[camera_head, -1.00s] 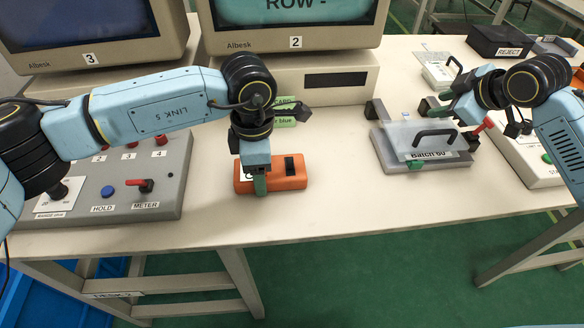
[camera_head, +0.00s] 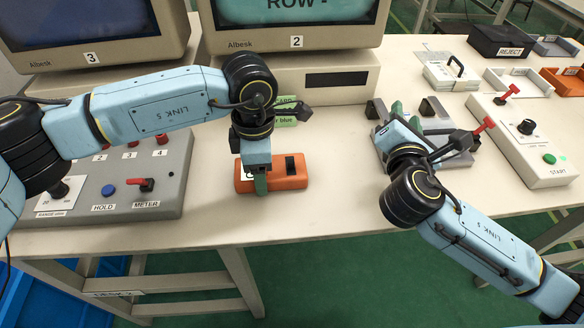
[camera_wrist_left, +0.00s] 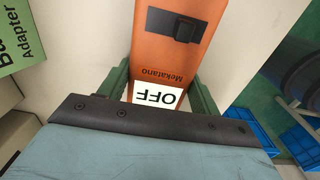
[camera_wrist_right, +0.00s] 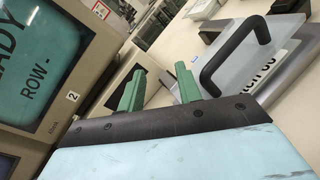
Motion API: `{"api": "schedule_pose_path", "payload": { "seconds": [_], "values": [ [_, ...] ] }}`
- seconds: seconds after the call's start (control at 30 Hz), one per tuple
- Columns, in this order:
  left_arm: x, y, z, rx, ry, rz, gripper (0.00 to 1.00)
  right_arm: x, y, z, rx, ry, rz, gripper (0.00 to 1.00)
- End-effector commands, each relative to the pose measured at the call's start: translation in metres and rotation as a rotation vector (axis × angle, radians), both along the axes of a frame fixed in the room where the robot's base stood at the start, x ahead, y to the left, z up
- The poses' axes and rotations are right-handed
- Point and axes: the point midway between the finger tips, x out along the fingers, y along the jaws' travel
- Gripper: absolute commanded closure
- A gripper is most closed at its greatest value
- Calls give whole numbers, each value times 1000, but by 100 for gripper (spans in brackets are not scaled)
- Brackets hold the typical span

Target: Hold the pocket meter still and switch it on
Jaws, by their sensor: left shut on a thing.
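The pocket meter (camera_head: 283,180) is an orange bar lying on the table, with a black switch (camera_head: 291,166) on its top. In the left wrist view the meter (camera_wrist_left: 168,60) reads "Mekatano", its white display (camera_wrist_left: 157,95) shows OFF, and the black switch (camera_wrist_left: 176,25) sits farther along. My left gripper (camera_head: 261,184) is shut across the meter near its display end, a green finger on each side. My right gripper (camera_head: 405,116) is open and empty, to the right of the meter and above the grey fixture. Its fingers (camera_wrist_right: 158,85) stand apart in the right wrist view.
The clear lid with a black handle (camera_wrist_right: 235,50) is close to my right gripper. A grey panel (camera_head: 120,190) with knobs and switches stands left of the meter, a white START box (camera_head: 545,175) at the right. Monitors stand behind. Table between meter and fixture is clear.

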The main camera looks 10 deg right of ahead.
Motion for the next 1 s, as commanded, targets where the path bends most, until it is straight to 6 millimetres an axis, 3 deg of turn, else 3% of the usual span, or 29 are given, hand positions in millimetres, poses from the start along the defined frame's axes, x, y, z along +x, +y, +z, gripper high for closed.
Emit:
{"api": "schedule_pose_path", "payload": {
  "seconds": [0.13,0.3,0.4,0.53,0.63,0.73,1.0],
  "values": [
    [0,0,0,-1,-1,0,51,-50,79,-43,-211,62,126,65],
    [0,0,0,-1,0,0,51,-114,159,-62,-408,73,262,65],
    [0,0,0,-1,0,0,51,-144,190,-62,-485,59,314,65],
    [0,0,1,-1,-1,0,51,-169,214,-57,-543,39,352,65],
    [0,0,1,-1,-1,0,51,-174,221,-55,-564,32,362,65],
    [0,0,1,-1,-1,0,51,-167,222,-55,-570,27,364,65],
    [0,0,1,-1,-1,0,51,-115,222,-54,-570,26,360,65]
  ]
}}
